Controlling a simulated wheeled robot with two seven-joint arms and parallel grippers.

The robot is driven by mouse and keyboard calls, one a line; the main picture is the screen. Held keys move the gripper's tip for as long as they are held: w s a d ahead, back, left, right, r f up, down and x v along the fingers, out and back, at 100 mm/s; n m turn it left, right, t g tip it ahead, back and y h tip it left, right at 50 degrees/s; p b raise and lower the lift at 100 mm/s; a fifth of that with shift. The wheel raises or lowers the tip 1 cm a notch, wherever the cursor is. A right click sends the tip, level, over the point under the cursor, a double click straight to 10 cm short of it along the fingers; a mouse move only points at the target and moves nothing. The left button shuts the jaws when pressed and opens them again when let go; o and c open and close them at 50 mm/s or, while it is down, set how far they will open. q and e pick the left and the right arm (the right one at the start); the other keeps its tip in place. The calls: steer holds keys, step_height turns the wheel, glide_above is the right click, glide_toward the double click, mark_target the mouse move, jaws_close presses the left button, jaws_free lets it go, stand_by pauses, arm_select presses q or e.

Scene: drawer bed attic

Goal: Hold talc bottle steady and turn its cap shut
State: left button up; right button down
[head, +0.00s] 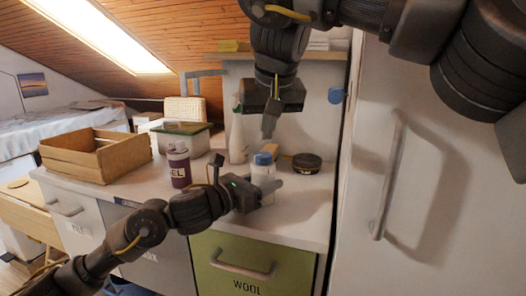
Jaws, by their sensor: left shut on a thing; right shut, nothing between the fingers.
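My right gripper (269,126) hangs from above, pointing down, shut and empty.
A round black tin (306,163) stands right of the bottle. A white spray bottle (237,138) is behind, and a purple-labelled container (179,167) is to the left. A tall white door (440,190) bounds the right.

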arm_select(q)
steer(key=o, duration=1.1)
steer(key=shift+o, duration=0.2)
